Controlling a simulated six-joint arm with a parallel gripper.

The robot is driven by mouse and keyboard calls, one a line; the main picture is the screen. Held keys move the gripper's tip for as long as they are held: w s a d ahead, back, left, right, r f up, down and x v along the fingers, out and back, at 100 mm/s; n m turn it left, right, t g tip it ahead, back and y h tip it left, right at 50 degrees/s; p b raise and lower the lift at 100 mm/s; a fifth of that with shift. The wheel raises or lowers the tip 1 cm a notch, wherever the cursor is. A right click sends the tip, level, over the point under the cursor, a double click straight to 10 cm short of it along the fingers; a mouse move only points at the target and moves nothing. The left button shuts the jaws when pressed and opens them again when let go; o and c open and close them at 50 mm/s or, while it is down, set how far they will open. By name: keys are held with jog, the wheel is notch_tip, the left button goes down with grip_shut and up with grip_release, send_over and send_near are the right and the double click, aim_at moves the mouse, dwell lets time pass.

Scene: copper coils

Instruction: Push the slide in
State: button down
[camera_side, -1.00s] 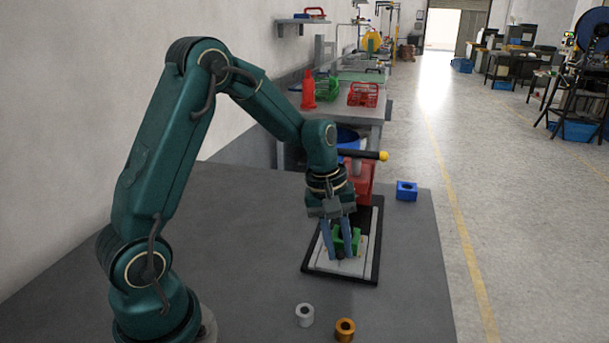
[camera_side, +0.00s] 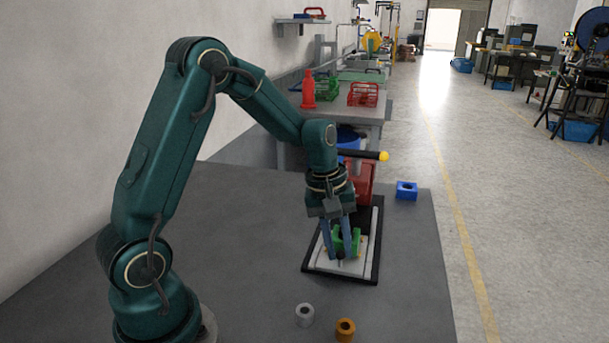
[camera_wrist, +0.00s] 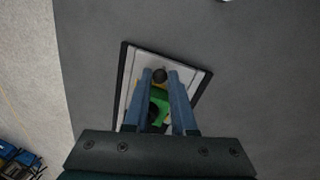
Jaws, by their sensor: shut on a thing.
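The slide (camera_side: 354,262) is a pale plate in a black frame (camera_side: 374,250) on the grey table, in front of a red press (camera_side: 363,183). A green holder (camera_side: 356,240) sits on the slide; it also shows in the wrist view (camera_wrist: 158,108), partly hidden by my fingers. My gripper (camera_side: 335,258) points down over the near part of the slide. In the wrist view its blue fingers (camera_wrist: 166,78) are on either side of a dark round knob (camera_wrist: 159,74), and they are shut on it. The press's inner parts are hidden behind my wrist.
The press has a black lever with a yellow knob (camera_side: 384,156) reaching right. A blue block with a hole (camera_side: 406,191) lies right of the press. A grey ring (camera_side: 304,315) and a copper ring (camera_side: 345,330) stand near the front. The table left of the frame is clear.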

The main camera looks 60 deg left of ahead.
jog(key=shift+a, duration=0.1)
jog(key=shift+w+a, duration=4.15)
jog(key=shift+w, duration=0.15)
jog(key=c, duration=0.7)
grip_release()
jog(key=shift+c, duration=0.2)
jog(key=r, duration=0.3)
jog(key=s+r, duration=0.1)
jog(key=r, duration=0.1)
jog(key=shift+a, duration=0.3)
jog(key=shift+d, duration=0.1)
